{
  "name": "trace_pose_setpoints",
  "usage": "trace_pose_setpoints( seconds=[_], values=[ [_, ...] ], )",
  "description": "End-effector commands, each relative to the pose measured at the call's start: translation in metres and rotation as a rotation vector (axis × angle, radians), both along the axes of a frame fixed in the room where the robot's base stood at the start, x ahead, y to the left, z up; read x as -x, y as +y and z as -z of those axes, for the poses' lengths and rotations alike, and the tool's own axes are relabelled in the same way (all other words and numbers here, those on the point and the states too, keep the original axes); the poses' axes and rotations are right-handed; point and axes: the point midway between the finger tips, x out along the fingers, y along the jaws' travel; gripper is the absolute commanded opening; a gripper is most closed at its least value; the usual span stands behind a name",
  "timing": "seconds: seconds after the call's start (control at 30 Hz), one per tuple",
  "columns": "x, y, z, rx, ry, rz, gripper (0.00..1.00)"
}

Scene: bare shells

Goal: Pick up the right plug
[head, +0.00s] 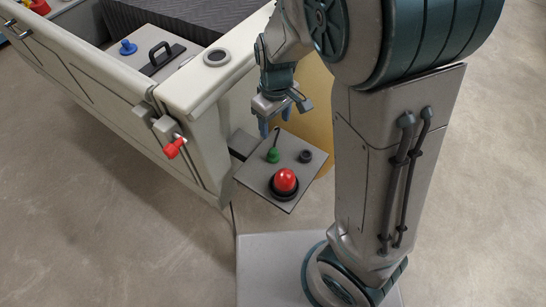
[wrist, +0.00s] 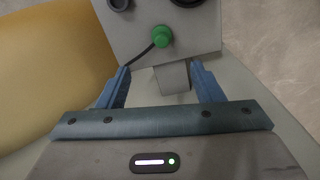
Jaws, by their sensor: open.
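The right plug is green (head: 273,155) and sits on a small grey side panel (head: 248,176), with a dark cable or stem rising from it. In the wrist view the green plug (wrist: 161,37) lies ahead of my gripper, roughly between the lines of its fingers, with its dark cable running down to the left finger. My gripper (head: 276,119) is above and just behind the panel in the head view. In the wrist view its two blue fingers (wrist: 161,78) are apart with nothing held between them.
A red domed button (head: 285,181) and a black ring socket (head: 305,156) share the panel. A red plug (head: 174,148) is on the cabinet's side (head: 200,150). A blue plug (head: 128,47) and a black handle (head: 160,55) are on its top. A yellow curved surface (wrist: 45,60) stands close by.

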Motion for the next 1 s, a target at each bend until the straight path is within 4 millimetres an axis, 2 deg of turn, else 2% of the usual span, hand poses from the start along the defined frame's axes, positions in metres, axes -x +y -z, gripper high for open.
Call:
trace_pose_setpoints(
  seconds=[0.17,0.4,0.5,0.77,1.0],
  values=[
    [0.000,0.001,0.024,0.010,0.007,-0.011,0.60],
    [0.000,0.001,0.069,0.009,0.007,-0.009,0.60],
    [-0.001,0.001,0.081,0.008,0.005,-0.010,0.60],
    [0.000,0.002,0.096,0.008,0.005,-0.009,0.60],
    [0.000,0.004,0.128,0.008,0.006,-0.008,0.60]
  ],
)
